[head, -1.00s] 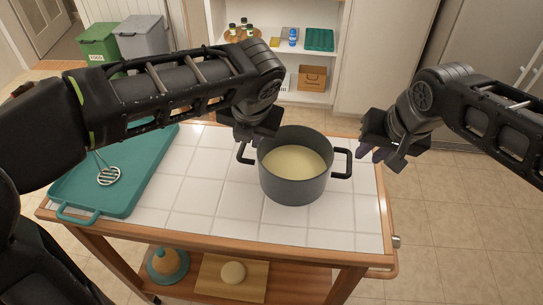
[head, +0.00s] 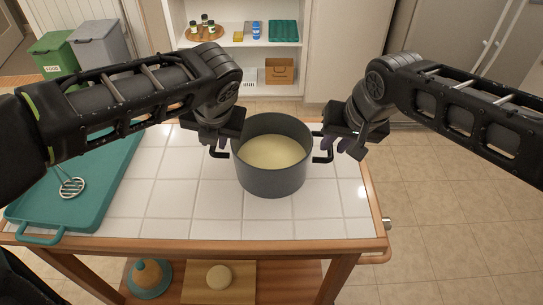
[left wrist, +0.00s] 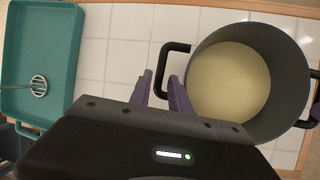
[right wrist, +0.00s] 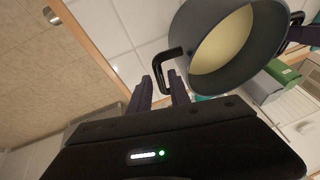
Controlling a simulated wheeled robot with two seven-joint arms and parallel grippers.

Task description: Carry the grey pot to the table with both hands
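The grey pot (head: 270,181), with pale yellow contents, stands upright on the white-tiled cart top (head: 165,205). It has a dark loop handle on each side. My left gripper (head: 217,148) is at the pot's left handle; in the left wrist view its two purple fingers (left wrist: 161,88) are apart, with the handle's outer bar (left wrist: 166,62) at the gap. My right gripper (head: 342,147) is at the right handle; in the right wrist view its fingers (right wrist: 161,90) are apart, with the handle end (right wrist: 161,72) between them. Neither gripper is visibly closed on a handle.
A teal tray (head: 103,190) with a masher (head: 71,187) lies on the cart's left. The lower shelf holds a round cheese (head: 219,277) on a board and a teal-and-tan item (head: 150,277). Shelves and green and grey bins (head: 55,52) stand behind. Floor is clear at right.

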